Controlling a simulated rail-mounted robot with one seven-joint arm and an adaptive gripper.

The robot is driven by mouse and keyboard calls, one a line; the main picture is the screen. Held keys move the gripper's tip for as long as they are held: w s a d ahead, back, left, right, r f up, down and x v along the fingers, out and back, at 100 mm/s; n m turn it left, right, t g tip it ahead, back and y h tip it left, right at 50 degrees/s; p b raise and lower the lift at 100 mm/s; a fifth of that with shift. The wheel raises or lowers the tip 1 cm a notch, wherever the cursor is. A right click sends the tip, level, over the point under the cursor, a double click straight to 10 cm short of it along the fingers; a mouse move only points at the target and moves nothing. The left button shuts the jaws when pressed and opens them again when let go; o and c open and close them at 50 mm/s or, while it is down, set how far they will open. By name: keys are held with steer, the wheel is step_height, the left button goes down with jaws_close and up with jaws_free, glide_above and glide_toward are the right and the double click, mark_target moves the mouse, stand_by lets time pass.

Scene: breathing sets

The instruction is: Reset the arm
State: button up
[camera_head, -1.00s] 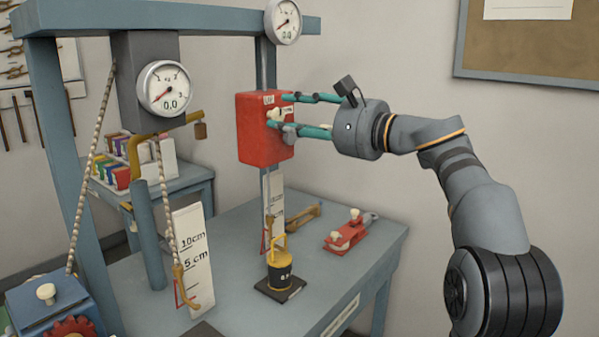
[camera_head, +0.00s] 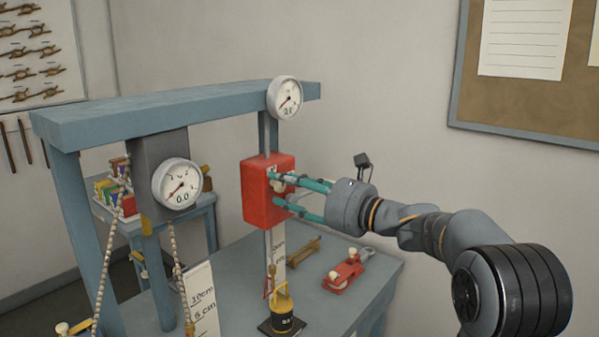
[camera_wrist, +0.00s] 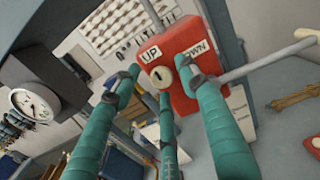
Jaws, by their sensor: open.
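The red box (camera_head: 266,205) hangs under the right part of the blue frame. The wrist view shows its UP and DOWN labels (camera_wrist: 195,48) and a round cream knob (camera_wrist: 161,77) between them. My gripper (camera_head: 275,189) is at the right side of the red box with its teal fingers apart. In the wrist view the fingertips (camera_wrist: 160,82) spread around the knob, and I see nothing gripped. I cannot tell whether a fingertip touches the knob or box. My arm reaches in from the right.
The blue frame (camera_head: 180,107) carries two round gauges, left (camera_head: 177,184) and right (camera_head: 285,97). A black-and-yellow weight (camera_head: 283,315) stands on the table (camera_head: 350,305). The space above my arm is clear.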

steer(key=m+p, duration=0.4)
steer(key=m, duration=0.1)
steer(key=shift+s+d+p, duration=0.1)
steer(key=shift+d+p, duration=0.25)
steer(key=shift+p, duration=0.05)
steer(key=shift+s+d, duration=0.45)
